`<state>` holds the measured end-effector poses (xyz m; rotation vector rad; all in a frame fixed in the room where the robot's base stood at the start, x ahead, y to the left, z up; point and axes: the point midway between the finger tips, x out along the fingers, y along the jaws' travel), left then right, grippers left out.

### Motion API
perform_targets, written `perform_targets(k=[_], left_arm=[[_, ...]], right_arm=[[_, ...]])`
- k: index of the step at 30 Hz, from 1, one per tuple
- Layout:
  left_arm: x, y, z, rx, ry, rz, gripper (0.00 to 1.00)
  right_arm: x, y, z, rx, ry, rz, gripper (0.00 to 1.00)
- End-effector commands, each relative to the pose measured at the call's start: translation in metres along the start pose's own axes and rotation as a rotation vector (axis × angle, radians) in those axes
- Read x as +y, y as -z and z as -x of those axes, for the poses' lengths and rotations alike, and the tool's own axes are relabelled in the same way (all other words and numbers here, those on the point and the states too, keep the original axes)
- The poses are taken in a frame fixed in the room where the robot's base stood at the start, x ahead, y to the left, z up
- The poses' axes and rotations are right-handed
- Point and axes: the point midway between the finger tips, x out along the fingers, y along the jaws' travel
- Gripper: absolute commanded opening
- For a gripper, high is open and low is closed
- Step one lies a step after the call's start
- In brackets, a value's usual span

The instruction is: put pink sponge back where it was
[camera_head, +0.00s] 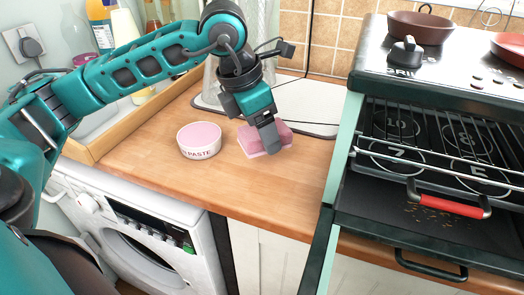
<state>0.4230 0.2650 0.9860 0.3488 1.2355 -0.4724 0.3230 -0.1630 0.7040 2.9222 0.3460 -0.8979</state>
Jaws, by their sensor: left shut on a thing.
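The pink sponge (252,142) is on or just above the wooden counter (200,178), right of a white bowl. My left gripper (272,145) reaches down from above and is shut on the sponge. Its fingers cover the middle of the sponge. Whether the sponge touches the counter is hard to tell. My right gripper is not in view.
A white bowl with pink contents (199,139) stands close by on the left. A white mat (308,112) lies behind. An open oven (430,170) with a rack and a red-handled tool (449,206) is at right. The counter front is clear.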

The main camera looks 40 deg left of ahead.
Motion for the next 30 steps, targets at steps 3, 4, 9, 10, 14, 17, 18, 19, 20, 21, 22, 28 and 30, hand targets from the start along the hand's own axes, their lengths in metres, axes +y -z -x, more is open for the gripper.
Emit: perform_targets(k=[3, 4, 9, 10, 14, 17, 18, 19, 20, 21, 22, 28, 30], left_arm=[[0.000, 0.003, -0.009, 0.001, 0.001, 0.000, 0.43], [0.000, 0.004, -0.013, 0.002, 0.001, 0.000, 0.43], [0.000, 0.012, -0.038, 0.002, 0.000, 0.000, 0.43], [0.000, 0.013, -0.041, 0.002, 0.000, 0.000, 0.43], [0.000, 0.014, -0.046, -0.001, 0.000, -0.001, 0.43], [0.000, 0.014, -0.045, -0.001, 0.000, -0.001, 0.43], [0.000, 0.014, -0.045, -0.001, 0.000, -0.001, 0.43], [0.000, 0.014, -0.045, -0.001, 0.000, -0.001, 0.43], [0.000, 0.014, -0.045, -0.001, 0.000, -0.001, 0.43], [0.000, 0.015, -0.046, -0.001, 0.000, -0.001, 0.43], [0.000, 0.015, -0.048, -0.001, 0.000, -0.001, 0.43], [0.000, 0.015, -0.048, -0.001, 0.000, 0.000, 0.81], [0.000, 0.015, -0.048, -0.001, 0.000, 0.000, 0.87]], right_arm=[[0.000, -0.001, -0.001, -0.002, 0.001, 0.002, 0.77], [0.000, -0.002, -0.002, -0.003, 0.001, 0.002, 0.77], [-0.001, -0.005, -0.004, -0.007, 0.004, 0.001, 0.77], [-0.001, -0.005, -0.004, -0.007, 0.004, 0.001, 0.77], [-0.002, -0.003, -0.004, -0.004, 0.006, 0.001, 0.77], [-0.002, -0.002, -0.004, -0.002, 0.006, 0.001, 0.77], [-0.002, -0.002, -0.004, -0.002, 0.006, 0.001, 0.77], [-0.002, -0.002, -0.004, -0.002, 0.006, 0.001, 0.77], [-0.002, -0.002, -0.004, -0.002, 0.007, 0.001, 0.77], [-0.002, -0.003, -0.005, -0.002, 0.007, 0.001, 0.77], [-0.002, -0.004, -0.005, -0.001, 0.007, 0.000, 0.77], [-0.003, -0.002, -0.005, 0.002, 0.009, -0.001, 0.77], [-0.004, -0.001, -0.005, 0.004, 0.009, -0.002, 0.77]])
